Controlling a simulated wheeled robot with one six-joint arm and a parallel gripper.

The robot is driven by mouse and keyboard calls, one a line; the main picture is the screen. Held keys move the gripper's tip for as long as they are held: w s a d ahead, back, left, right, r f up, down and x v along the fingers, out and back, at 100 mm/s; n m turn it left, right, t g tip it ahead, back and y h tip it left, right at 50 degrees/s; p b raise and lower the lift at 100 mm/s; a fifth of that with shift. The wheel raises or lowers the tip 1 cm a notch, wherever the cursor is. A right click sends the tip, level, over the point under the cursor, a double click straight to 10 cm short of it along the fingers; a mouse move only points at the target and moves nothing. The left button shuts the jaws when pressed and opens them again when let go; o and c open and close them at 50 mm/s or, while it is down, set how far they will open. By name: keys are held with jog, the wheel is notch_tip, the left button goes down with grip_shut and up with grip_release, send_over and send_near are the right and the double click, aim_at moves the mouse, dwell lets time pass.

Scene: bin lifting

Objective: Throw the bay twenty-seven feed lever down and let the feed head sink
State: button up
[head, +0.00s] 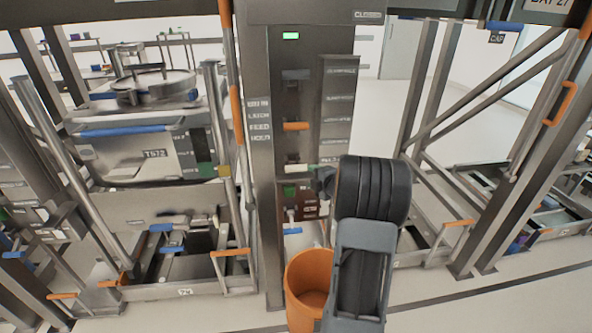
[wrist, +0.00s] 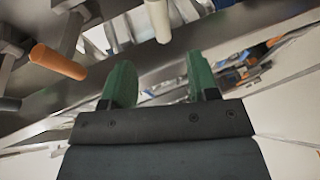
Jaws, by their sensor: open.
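A grey column (head: 262,200) carries a row of levers one above another. One has an orange handle (head: 295,126), also in the wrist view (wrist: 57,62). Below it is a pale handle (head: 300,167); a cream handle (wrist: 158,20) shows in the wrist view. A small label plate (head: 259,127) on the column includes the words LATCH and FEED; I cannot tell which lever is the feed lever. My gripper (wrist: 160,82) is open, its green fingertips apart with nothing between them, just short of the cream handle. In the head view my arm mostly hides it. I cannot identify the feed head.
An orange bin (head: 306,280) stands on the floor at the column's foot, partly behind my arm. A steel rack with a vessel marked T572 (head: 155,154) is at left. Slanted steel posts (head: 530,130) stand at right. A green lamp (head: 290,35) is lit on the column.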

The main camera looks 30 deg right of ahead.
aim_at(298, 169)
jog(key=p+x, duration=0.1)
jog(key=x, duration=1.1)
grip_shut()
dwell(0.3)
